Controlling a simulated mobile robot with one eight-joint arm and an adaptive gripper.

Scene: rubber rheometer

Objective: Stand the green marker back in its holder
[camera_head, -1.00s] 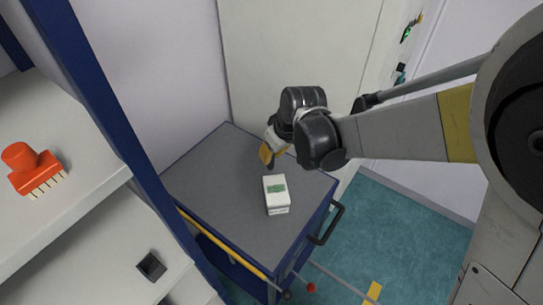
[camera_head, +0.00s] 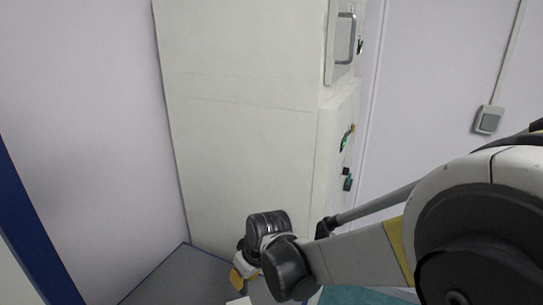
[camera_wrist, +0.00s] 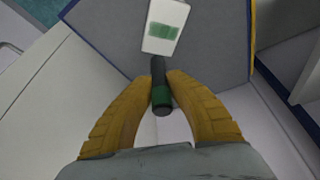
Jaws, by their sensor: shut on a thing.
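In the wrist view my gripper (camera_wrist: 161,84) has its two yellow fingers shut on the green marker (camera_wrist: 161,97), which has a dark body and a green band. The marker's far end points toward a white box with a green label (camera_wrist: 165,28) on the grey cart top. In the head view my gripper (camera_head: 240,280) is low in the picture above the cart, and the marker cannot be made out there. No marker holder can be identified in the current views.
The grey cart top (camera_wrist: 215,45) has a blue edge and bare room beside the box. In the head view a tall pale cabinet (camera_head: 245,120) stands behind the cart, with a handle and small controls on its right side. A blue post (camera_head: 35,235) stands at the left.

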